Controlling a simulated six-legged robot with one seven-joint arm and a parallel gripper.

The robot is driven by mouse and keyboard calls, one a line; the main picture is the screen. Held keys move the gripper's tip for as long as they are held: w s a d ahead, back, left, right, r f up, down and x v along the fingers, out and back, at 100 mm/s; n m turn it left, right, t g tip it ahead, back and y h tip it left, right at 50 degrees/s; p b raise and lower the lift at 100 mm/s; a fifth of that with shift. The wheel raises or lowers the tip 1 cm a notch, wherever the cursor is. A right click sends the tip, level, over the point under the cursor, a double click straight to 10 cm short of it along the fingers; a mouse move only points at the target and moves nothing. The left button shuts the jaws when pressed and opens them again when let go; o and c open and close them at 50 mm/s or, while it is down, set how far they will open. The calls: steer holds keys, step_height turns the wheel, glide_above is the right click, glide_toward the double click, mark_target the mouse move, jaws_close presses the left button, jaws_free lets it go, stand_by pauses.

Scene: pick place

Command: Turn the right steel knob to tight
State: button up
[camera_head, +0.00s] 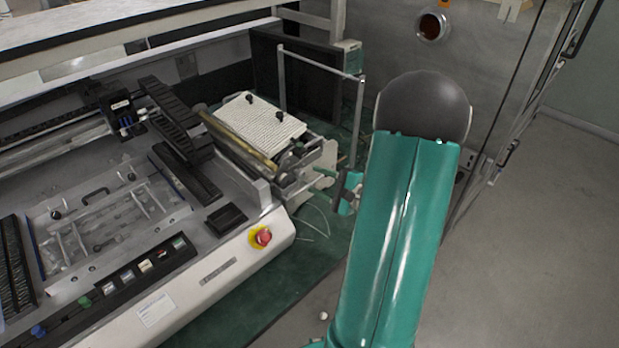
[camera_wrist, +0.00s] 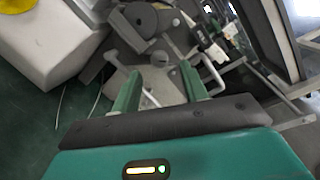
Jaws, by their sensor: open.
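My gripper (camera_head: 325,178) is at the right end of the machine's side unit, partly hidden by my arm. In the wrist view my gripper (camera_wrist: 160,84) has its two green fingers apart, with nothing seen held between them. Beyond the fingers is a light steel end plate (camera_wrist: 172,78) with small round metal fittings (camera_wrist: 160,58). A dark round roller end (camera_wrist: 143,20) and a grey steel bar (camera_wrist: 128,38) lie above it. I cannot tell which fitting is the right steel knob. In the head view the roller end (camera_head: 288,160) shows just left of my gripper.
A white ribbed plate (camera_head: 258,122) with black knobs tops the side unit. A red emergency button (camera_head: 263,237) is on the machine's front corner. A metal frame (camera_head: 318,62) rises behind. Open floor (camera_head: 540,250) lies to the right.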

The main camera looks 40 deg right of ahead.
steer(key=v, duration=0.9)
steer(key=shift+s, duration=0.3)
steer(key=w+a+r+n+g+y, duration=0.25)
steer(key=a+n+g, duration=0.35)
steer(key=a, duration=0.6)
steer(key=w+a+r+n+g+y, duration=0.1)
steer(key=a+r+n+g+y, duration=0.3)
steer(key=a, duration=0.8)
steer(key=s+a+r+n+g+h, duration=0.1)
steer(key=s+a+r+n+h, duration=0.5)
steer(key=a+r+n+h, duration=0.2)
steer(key=a+n+h, duration=0.1)
steer(key=n+h, duration=0.1)
steer(key=n, duration=0.1)
steer(key=shift+a, duration=0.25)
steer(key=shift+s, duration=0.15)
steer(key=shift+c, duration=0.4)
